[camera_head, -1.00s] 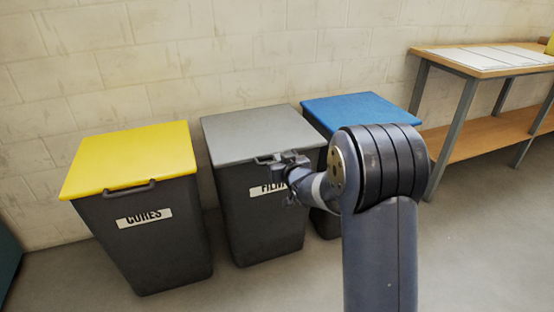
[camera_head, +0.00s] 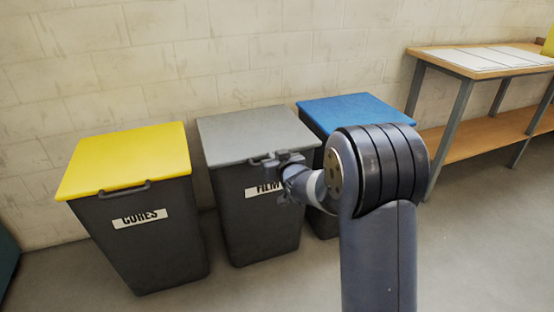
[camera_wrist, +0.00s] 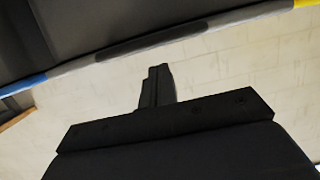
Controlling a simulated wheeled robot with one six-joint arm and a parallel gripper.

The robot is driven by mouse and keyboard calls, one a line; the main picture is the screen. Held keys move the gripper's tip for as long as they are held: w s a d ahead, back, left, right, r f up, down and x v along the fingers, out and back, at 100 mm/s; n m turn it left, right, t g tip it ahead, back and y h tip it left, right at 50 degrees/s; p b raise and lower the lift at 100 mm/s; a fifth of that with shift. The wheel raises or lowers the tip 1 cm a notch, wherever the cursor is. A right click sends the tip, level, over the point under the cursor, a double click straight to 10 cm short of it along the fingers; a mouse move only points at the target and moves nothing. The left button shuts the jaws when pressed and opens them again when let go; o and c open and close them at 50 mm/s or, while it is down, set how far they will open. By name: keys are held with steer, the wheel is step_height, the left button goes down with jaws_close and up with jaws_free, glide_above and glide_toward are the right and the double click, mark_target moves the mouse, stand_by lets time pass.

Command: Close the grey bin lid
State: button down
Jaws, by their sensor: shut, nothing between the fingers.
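The grey bin lid (camera_head: 250,134) lies flat on the middle dark bin (camera_head: 255,225), labelled FILM, and looks shut. Its handle (camera_head: 256,161) is at the front edge, partly hidden by my gripper (camera_head: 280,172). My gripper is at the front right of the lid, by its front edge. In the wrist view my gripper's fingers (camera_wrist: 157,86) are together and empty. A dark bin front and a grey edge strip (camera_wrist: 225,20) cross the top of that view. I cannot tell whether my gripper touches the lid.
A yellow-lidded bin (camera_head: 128,160) labelled CORES stands to the left, with its lid down. A blue-lidded bin (camera_head: 350,110) stands to the right, partly behind my arm. A wooden workbench (camera_head: 470,65) is at the far right. A block wall runs behind the bins.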

steer(key=s+d+f+p, duration=0.1)
steer(key=s+d+f, duration=0.1)
steer(key=s, duration=0.6)
steer(key=shift+s+d+f, duration=0.2)
steer(key=shift+f, duration=0.25)
steer(key=w+a+r+b, duration=0.1)
steer(key=w+a+b, duration=0.1)
steer(key=w, duration=0.6)
steer(key=shift+w+a+r, duration=0.2)
steer(key=shift+w+r, duration=0.05)
steer(key=shift+w, duration=0.1)
